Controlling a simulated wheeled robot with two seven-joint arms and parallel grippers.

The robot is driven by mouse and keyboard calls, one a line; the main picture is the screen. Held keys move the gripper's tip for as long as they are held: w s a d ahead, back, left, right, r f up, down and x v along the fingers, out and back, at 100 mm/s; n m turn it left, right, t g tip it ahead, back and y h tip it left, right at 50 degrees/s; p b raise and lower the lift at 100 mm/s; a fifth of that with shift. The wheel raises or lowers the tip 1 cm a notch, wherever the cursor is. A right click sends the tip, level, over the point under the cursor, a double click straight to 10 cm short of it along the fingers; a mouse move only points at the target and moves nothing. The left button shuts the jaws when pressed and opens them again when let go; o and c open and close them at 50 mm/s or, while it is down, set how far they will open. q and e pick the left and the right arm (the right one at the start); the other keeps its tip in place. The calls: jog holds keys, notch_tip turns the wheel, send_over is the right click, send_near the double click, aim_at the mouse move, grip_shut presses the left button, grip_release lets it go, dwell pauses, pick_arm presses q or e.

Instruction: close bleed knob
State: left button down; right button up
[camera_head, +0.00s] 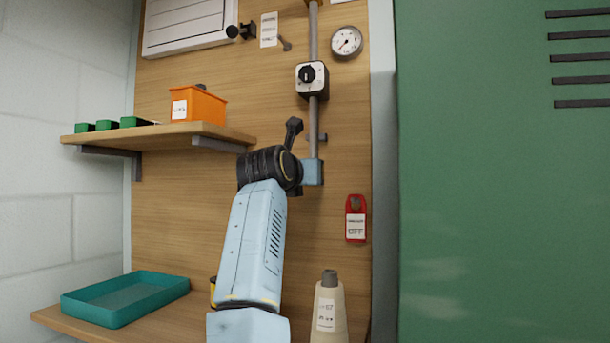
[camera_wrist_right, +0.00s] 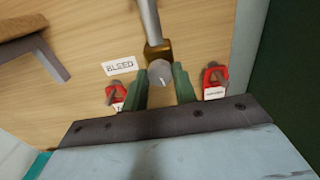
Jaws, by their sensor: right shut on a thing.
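The bleed knob (camera_wrist_right: 160,70) is a small grey round knob with a pale mark on its face, in the right wrist view. It sits below a brass fitting (camera_wrist_right: 158,50) at the lower end of a grey pipe (camera_wrist_right: 149,22). A white BLEED label (camera_wrist_right: 120,65) is on the board to its left. My right gripper (camera_wrist_right: 161,79) has its green fingers on both sides of the knob and is shut on it. In the head view my right arm hides the knob and the fingertips. My left gripper is in neither view.
A red OFF tag (camera_head: 356,219) hangs right of my arm. A gauge (camera_head: 346,41) and a black-knobbed switch box (camera_head: 311,77) are above. A shelf (camera_head: 180,131) holds an orange bin (camera_head: 198,105). A teal tray (camera_head: 127,297) and cream bottle (camera_head: 328,311) stand below.

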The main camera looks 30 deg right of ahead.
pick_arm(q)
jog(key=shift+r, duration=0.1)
pick_arm(e)
jog(key=shift+n, duration=0.4)
pick_arm(q)
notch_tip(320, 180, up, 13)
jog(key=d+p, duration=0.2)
jog(key=p, duration=1.1)
pick_arm(e)
jog(key=shift+f+n, duration=0.15)
jog(key=shift+n, duration=16.35)
